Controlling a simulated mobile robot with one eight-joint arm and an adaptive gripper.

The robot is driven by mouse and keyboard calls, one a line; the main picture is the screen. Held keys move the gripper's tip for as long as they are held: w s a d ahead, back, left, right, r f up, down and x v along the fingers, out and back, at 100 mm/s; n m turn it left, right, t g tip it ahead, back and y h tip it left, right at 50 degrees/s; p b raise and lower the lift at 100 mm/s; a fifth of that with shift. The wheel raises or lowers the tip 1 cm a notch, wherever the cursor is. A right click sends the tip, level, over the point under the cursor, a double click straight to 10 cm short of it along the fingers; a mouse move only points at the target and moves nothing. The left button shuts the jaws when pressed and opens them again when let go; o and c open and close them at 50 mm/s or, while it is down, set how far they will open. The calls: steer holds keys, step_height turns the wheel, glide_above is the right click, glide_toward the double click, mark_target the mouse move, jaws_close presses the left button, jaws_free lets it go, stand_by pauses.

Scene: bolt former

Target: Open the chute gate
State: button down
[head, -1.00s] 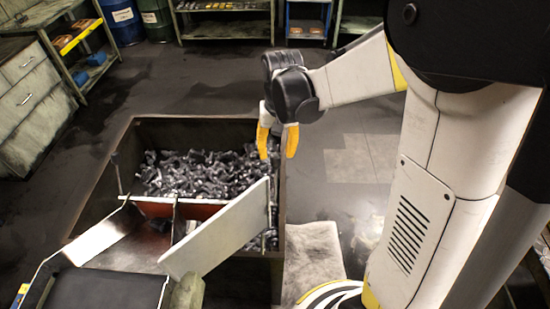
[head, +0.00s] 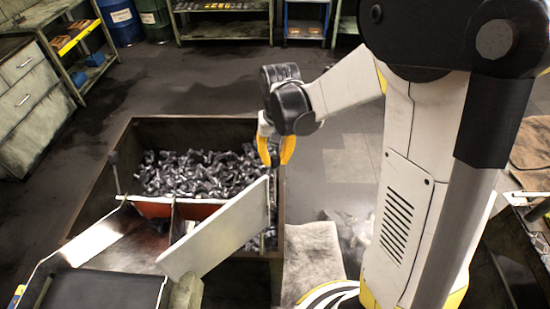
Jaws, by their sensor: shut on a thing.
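My gripper (head: 275,156) has yellow fingers and points down at the right rim of the bin. It is shut on the top of a thin upright handle (head: 274,190) beside the far end of a white plate. The fingers partly hide the grip. The white plate (head: 215,232) stands on edge, slanting from the chute toward the bin's right side. A red flap (head: 165,208) lies across the chute mouth at the bin's near side. The chute (head: 105,240) slopes at lower left. I cannot tell which panel is the gate.
The dark bin (head: 124,150) holds a heap of dark metal parts (head: 195,175). Another upright rod (head: 115,172) stands at its left. Drawers (head: 30,100) and shelves line the left and back. Floor behind the bin is clear.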

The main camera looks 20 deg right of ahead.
steer(key=shift+s+a+r+t+h+p, duration=0.1)
steer(key=shift+s+a+r+t+h, duration=0.15)
steer(key=shift+s+t, duration=0.25)
steer(key=shift+s+a+r+t+h+p, duration=0.15)
steer(key=shift+s+a+r+t, duration=0.1)
steer(key=shift+s+t, duration=0.3)
steer(key=shift+s+a+r+t+h+p, duration=0.15)
steer(key=shift+s+r+t+h, duration=0.15)
steer(key=shift+s, duration=0.3)
steer(key=c, duration=1.2)
jaws_free()
steer(key=v, duration=1.2)
steer(key=shift+d, duration=0.1)
